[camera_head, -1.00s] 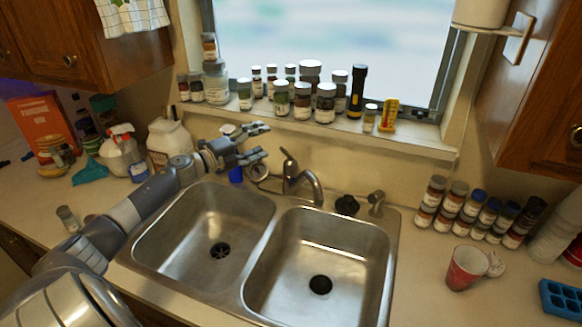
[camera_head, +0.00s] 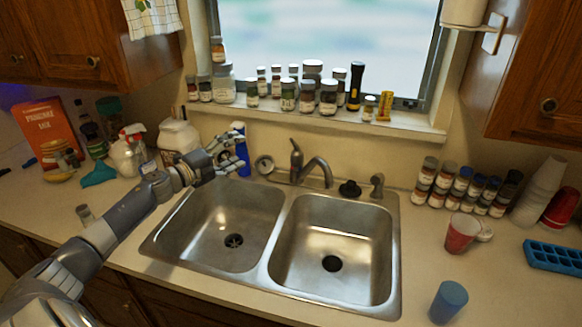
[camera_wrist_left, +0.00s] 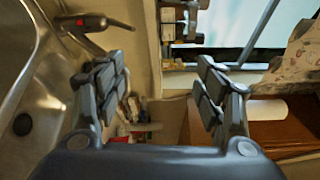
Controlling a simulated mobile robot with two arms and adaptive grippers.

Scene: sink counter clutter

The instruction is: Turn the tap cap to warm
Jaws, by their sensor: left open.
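The metal tap (camera_head: 316,168) stands behind the divider of the double sink, its spout curving forward and right. Its upright cap lever (camera_head: 296,152) sits on top at the left. My left gripper (camera_head: 234,152) is left of the tap, behind the left basin, apart from the lever. Its fingers are spread and point right. In the left wrist view the open gripper (camera_wrist_left: 160,88) holds nothing; part of the tap (camera_wrist_left: 95,22) shows at the upper left, outside the fingers. My right gripper is not in view.
A blue can (camera_head: 243,153) stands close behind my left fingers. Several spice jars and a black torch (camera_head: 356,86) line the window sill (camera_head: 400,122). A dark stopper (camera_head: 349,188) lies right of the tap. Both sink basins (camera_head: 325,240) are empty.

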